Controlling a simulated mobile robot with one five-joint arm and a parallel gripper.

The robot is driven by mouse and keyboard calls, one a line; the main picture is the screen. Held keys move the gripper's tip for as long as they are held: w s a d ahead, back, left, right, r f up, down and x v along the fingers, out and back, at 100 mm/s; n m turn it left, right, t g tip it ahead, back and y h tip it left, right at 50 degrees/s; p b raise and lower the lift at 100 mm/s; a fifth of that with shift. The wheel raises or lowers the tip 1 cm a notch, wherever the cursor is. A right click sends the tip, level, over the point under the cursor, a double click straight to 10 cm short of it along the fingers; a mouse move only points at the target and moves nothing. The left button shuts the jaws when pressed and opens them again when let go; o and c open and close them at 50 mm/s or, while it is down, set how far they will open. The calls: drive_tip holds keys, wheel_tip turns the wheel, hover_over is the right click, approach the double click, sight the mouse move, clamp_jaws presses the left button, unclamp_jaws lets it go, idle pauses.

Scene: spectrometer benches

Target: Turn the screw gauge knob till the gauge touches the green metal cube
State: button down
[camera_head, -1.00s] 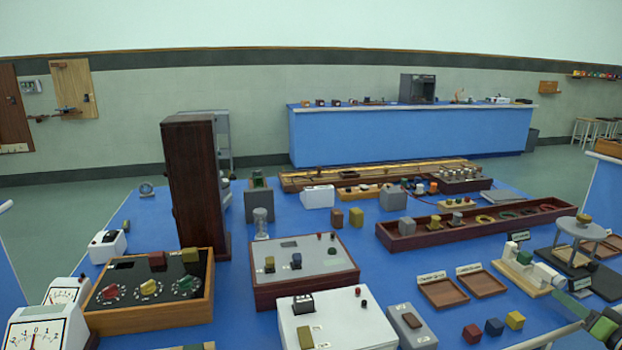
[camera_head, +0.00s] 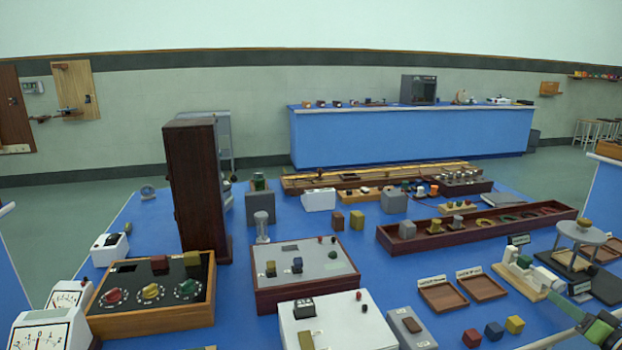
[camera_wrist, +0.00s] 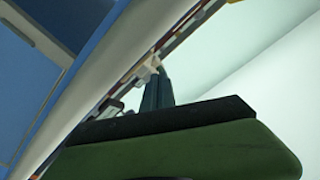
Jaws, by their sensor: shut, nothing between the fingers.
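The screw gauge (camera_head: 523,275) stands on a light wooden base at the right of the blue table in the head view. It has pale whitish parts, and a small green cube (camera_head: 524,262) sits among them. Whether the gauge touches the cube is too small to tell. In the wrist view my gripper (camera_wrist: 158,88) shows as dark fingers close together, shut and empty. The gauge is not clearly seen there.
Two brown trays (camera_head: 442,297) lie left of the gauge. A round-topped stand (camera_head: 581,233) is behind it to the right. Red, blue and yellow cubes (camera_head: 494,330) lie in front. A long wooden rack (camera_head: 475,228) is behind. Some blue table shows around the gauge.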

idle(0.4)
drive_tip(key=shift+a+f, duration=0.2)
drive_tip(key=shift+a, duration=0.15)
drive_tip(key=v, duration=0.6)
drive_tip(key=shift+s, duration=0.1)
drive_tip(key=shift+w+d+f+b, duration=0.15)
drive_tip(key=shift+w+d+b, duration=0.1)
drive_tip(key=shift+w, duration=0.85)
drive_tip(key=shift+w+d+f+b, duration=0.15)
drive_tip(key=shift+w+d+b, duration=0.05)
drive_tip(key=shift+w, duration=0.9)
drive_tip(key=shift+w+d+f+b, duration=0.15)
drive_tip(key=shift+w+d+b, duration=0.1)
drive_tip(key=shift+w, duration=0.85)
